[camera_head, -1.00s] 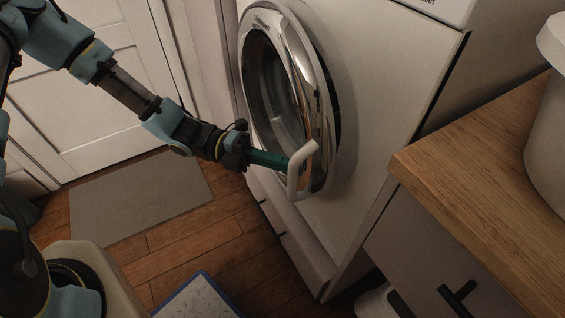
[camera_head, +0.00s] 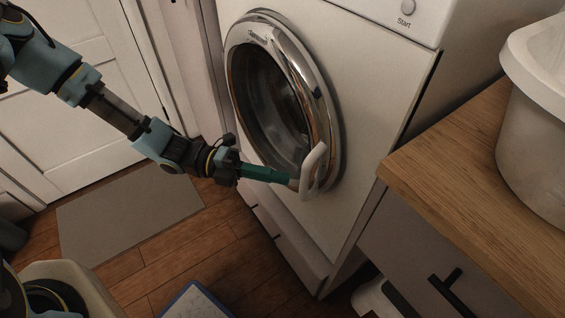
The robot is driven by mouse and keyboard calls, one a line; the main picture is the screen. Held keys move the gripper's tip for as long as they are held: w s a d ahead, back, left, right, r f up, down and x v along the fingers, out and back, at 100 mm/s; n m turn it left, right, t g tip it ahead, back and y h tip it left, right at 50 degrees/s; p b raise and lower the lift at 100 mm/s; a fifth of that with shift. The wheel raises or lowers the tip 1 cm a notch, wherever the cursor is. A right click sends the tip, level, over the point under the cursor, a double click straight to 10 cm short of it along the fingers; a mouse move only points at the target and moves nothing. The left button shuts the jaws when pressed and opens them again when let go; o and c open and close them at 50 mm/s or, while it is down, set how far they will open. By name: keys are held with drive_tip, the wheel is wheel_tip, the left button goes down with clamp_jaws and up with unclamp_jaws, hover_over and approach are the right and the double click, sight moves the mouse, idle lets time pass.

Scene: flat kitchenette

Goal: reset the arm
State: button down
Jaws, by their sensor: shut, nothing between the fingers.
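My gripper (camera_head: 284,179) is at the end of my blue and black arm, with its green fingers shut and nothing seen between them. Its tip is right at the white handle (camera_head: 313,170) of the washing machine door (camera_head: 318,95). I cannot tell whether the tip touches the handle. The round door, with a chrome rim and dark glass, sits close against the front of the white washing machine (camera_head: 385,95).
A wooden counter (camera_head: 440,180) with a white tub (camera_head: 535,150) on it stands at the right. A grey mat (camera_head: 130,212) lies on the wooden floor before a white door (camera_head: 75,120). A blue-edged white object (camera_head: 195,302) is at the bottom.

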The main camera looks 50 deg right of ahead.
drive_tip(key=w+a+r+m+t+y+p, duration=0.25)
drive_tip(key=w+a+m+t, duration=0.3)
drive_tip(key=w+a, duration=0.45)
drive_tip(key=w+a+r+m+t+y+p, duration=0.15)
drive_tip(key=w+a+r+m+t, duration=0.25)
drive_tip(key=w+a+m, duration=0.5)
drive_tip(key=w+a+r+m+t+y+p, duration=0.1)
drive_tip(key=w+a+r+m+t, duration=0.3)
drive_tip(key=a+r, duration=0.3)
drive_tip(key=w+a+r+m+t+y+p, duration=0.1)
drive_tip(key=w+a+r+m+t, duration=0.3)
drive_tip(key=a, duration=0.6)
wheel_tip(320, 180, up, 3)
drive_tip(key=shift+w+m+t+y+p, duration=0.35)
drive_tip(key=shift+w+m, duration=0.2)
drive_tip(key=shift+w, duration=0.7)
